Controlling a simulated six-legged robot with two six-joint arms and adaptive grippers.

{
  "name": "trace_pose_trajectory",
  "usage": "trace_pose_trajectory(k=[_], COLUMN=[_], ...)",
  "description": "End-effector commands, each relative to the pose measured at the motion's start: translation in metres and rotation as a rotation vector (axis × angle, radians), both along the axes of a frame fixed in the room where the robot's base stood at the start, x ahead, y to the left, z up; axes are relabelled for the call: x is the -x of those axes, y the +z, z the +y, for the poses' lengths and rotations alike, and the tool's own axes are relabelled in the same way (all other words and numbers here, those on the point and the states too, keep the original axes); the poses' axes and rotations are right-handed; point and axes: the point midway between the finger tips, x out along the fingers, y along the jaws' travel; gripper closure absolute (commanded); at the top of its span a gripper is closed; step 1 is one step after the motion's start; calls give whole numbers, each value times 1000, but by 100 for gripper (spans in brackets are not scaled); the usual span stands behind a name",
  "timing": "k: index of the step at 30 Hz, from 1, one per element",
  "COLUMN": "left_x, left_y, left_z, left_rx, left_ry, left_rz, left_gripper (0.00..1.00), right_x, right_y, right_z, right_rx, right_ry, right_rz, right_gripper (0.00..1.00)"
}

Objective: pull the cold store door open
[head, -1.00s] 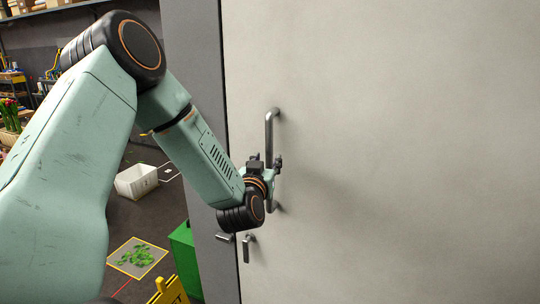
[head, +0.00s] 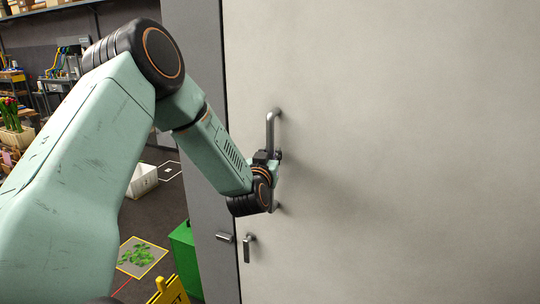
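The cold store door (head: 400,150) is a large pale grey panel filling the right of the head view. It looks closed against the darker grey frame (head: 195,110). A vertical metal pull handle (head: 272,130) stands near its left edge. My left gripper (head: 269,157) is at the middle of this handle, with dark finger parts seen around the bar. The wrist partly hides the fingers and the lower handle, so I cannot tell whether they grip it. My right gripper is not in view.
Two small metal levers (head: 248,247) sit low by the door edge. A green box (head: 184,255) and a yellow sign (head: 168,291) stand left of the frame. A white crate (head: 142,181) and a mat with green leaves (head: 136,257) are on the floor.

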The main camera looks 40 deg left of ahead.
Motion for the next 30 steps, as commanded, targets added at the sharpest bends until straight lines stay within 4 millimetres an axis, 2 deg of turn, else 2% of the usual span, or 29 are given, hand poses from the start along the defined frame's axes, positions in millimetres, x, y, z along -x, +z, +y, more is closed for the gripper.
trace_pose_trajectory(k=[1, 7, 30], left_x=[0, 0, -4], left_y=[0, 0, -1], left_z=[0, 0, -3], left_rx=[0, 0, -1], left_ry=[0, -1, -3], left_rz=[0, 0, 3], left_gripper=[83, 100, 100], right_x=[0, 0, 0], right_y=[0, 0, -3], right_z=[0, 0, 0], right_rx=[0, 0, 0], right_ry=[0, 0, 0], right_rz=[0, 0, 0], right_gripper=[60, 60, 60])
